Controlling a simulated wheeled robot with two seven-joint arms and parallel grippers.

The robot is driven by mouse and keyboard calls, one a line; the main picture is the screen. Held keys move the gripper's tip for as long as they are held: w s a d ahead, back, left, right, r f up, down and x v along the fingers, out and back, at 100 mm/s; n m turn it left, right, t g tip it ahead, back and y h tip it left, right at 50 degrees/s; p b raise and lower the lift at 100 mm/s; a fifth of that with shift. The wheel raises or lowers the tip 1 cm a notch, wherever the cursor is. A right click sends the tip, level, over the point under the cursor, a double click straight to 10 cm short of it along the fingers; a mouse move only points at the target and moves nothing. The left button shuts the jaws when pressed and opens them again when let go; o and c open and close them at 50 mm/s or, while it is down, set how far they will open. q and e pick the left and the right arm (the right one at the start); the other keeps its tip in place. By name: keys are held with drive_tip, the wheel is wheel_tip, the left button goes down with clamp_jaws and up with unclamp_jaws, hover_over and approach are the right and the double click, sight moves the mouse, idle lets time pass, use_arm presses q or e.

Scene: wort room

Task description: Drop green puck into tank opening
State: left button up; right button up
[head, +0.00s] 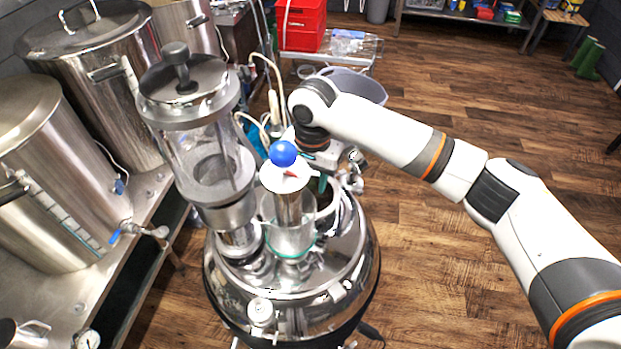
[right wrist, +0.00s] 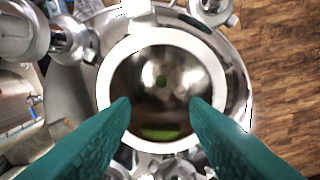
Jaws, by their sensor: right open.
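The steel tank (head: 345,265) stands in the middle of the head view. Its round opening with a pale rim (right wrist: 107,80) fills the middle of the right wrist view. Inside the opening, a bright green shape, the green puck (right wrist: 158,133), shows low near the rim's lower edge. A smaller green spot near the centre may be a reflection; I cannot tell. My right gripper (right wrist: 160,103) is over the opening, its two teal fingers wide apart with nothing between them. In the head view the right gripper (head: 322,184) is partly hidden by its wrist. My left gripper is not in view.
A glass cylinder with a steel lid (head: 185,95) and a blue ball (head: 283,153) on a fitting rise beside the opening. Large steel kettles (head: 90,75) line the left. A red crate (head: 302,25) stands behind. The wooden floor at right is free.

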wheel_tip(320, 180, up, 11)
drive_tip(key=b, duration=0.2)
drive_tip(key=shift+d+r, duration=0.15)
idle(0.5)
